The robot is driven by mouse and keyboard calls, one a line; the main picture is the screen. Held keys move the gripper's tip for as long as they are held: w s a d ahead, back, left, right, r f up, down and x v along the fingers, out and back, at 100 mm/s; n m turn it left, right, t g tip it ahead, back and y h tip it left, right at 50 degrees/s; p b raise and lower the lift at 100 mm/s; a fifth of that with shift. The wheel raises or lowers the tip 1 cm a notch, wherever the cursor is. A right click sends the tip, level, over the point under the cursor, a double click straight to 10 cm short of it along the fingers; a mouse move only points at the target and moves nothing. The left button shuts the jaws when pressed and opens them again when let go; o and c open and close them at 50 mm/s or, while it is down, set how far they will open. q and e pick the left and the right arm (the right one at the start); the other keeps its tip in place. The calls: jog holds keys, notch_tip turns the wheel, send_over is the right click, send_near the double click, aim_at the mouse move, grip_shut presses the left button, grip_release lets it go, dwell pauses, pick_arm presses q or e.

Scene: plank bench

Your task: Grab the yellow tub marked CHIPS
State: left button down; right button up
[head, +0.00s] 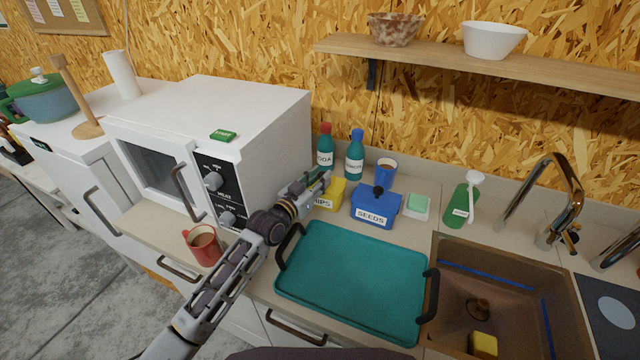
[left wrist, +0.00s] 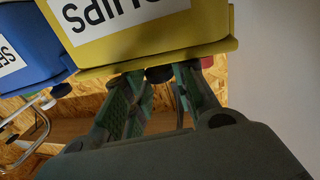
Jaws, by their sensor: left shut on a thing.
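The yellow tub marked CHIPS (head: 330,193) stands on the counter beside the blue SEEDS tub (head: 376,208). My left gripper (head: 318,183) is over the tub's top and hides part of it and its label. In the left wrist view the yellow tub (left wrist: 150,45) appears upside down, with its lid edge towards the fingers. The left gripper (left wrist: 160,78) is shut on the tub's dark lid knob there. The tub looks upright, and I cannot tell if it is clear of the counter. My right gripper is in neither view.
A teal tray (head: 350,285) with dark handles lies in front. Two bottles (head: 325,150) (head: 355,155) and a blue mug (head: 386,172) stand behind. A white microwave (head: 250,110) is close on the left, with a red mug (head: 203,245) before it. The sink (head: 500,265) is right.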

pick_arm(q)
jog(key=shift+r, duration=0.65)
notch_tip(320, 180, up, 27)
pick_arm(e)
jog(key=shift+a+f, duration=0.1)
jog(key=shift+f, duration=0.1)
pick_arm(q)
jog(key=shift+f, duration=0.1)
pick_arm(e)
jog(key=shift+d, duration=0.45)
